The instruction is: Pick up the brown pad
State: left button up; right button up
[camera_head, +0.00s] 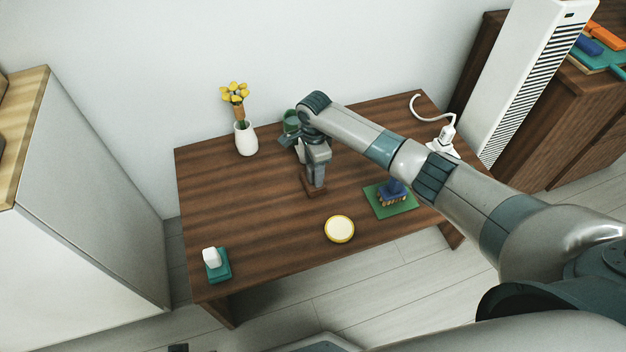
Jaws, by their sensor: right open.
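The brown pad (309,190) lies on the wooden table (245,205), near its middle. It is small and close in colour to the table top. My right gripper (316,186) points down over the pad from above, with its fingers at the pad. The gripper is open. The fingers and wrist hide part of the pad, and I cannot tell whether they touch it. My left gripper is not in view.
A white vase with yellow flowers (246,139) and a green cup (291,122) stand behind. A yellow-rimmed round dish (339,229), a blue brush (393,189) on a green mat (409,205), and a white item on a teal holder (219,272) are in front.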

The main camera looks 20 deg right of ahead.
grip_shut()
jog(key=shift+r, duration=0.15)
jog(key=shift+r, duration=0.25)
notch_tip(320, 180, up, 3)
jog(key=shift+r+p, duration=0.15)
jog(key=shift+p, duration=0.25)
pick_arm(q)
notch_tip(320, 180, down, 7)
jog(key=p, duration=0.1)
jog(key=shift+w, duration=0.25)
pick_arm(e)
jog(key=s+d+r, duration=0.5)
jog(key=d+r, duration=0.2)
jog(key=d, duration=0.3)
jog(key=shift+s+d, duration=0.15)
